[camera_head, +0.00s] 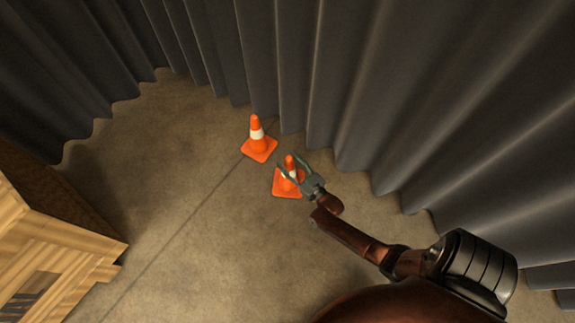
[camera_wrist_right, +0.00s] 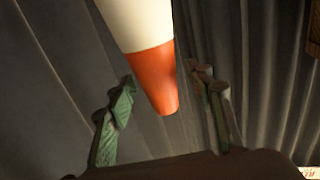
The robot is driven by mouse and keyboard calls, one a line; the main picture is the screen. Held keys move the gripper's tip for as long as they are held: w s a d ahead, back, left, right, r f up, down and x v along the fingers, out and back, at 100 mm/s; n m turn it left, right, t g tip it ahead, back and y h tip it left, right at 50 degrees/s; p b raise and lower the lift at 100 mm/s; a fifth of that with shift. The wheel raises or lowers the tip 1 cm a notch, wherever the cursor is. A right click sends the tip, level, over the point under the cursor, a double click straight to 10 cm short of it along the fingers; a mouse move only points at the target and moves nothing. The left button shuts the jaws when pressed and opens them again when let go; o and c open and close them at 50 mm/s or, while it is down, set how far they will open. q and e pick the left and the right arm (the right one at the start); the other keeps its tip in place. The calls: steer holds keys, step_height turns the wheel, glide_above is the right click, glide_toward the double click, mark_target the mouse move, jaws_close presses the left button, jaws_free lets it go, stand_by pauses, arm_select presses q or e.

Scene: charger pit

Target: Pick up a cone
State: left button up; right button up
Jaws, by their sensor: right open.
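Two orange cones with white bands stand upright on the floor in the head view. The far cone (camera_head: 257,141) is close to the curtain and apart from my gripper. The near cone (camera_head: 284,186) is partly covered by my right gripper (camera_head: 294,171), whose open fingers reach around its upper part. In the right wrist view a cone's orange tip and white band (camera_wrist_right: 152,75) show between the two fingers of my right gripper (camera_wrist_right: 165,100). Gaps show on both sides of the cone, and I see no finger closed on it. My left gripper is not in view.
A dark pleated curtain (camera_head: 350,80) runs behind and to the right of the cones. A wooden crate (camera_head: 60,250) stands at the lower left. The concrete floor (camera_head: 180,200) between the crate and the cones is clear.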

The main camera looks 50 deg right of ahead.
steer(key=shift+c, duration=0.5)
jaws_close()
